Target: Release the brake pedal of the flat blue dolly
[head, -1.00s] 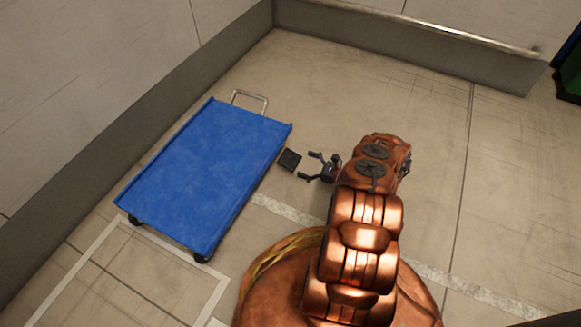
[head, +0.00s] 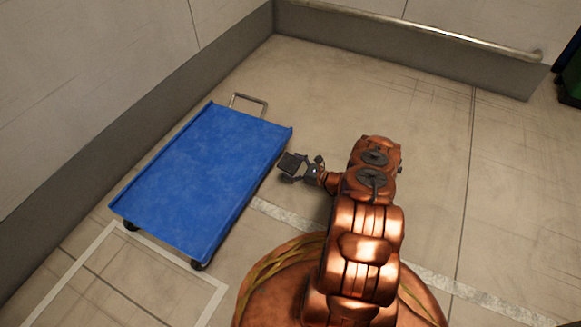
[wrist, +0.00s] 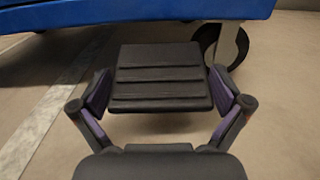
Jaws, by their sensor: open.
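The flat blue dolly (head: 205,180) stands on the floor left of my arm in the head view. Its blue edge (wrist: 130,12) also crosses the top of the wrist view. The dark ribbed brake pedal (head: 292,163) sticks out from the dolly's right side near its far end. In the wrist view the pedal (wrist: 160,78) lies in front of my gripper, between the two fingers. My gripper (head: 297,170) is open at the pedal, with its fingertips (wrist: 160,100) on either side of the pedal's near part. Whether the fingers touch it I cannot tell.
A wheel (wrist: 208,45) of the dolly is just behind the pedal at right. A metal handle (head: 249,102) is at the dolly's far end. Walls with a rail (head: 420,30) stand at the left and back. The floor right of my arm is clear.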

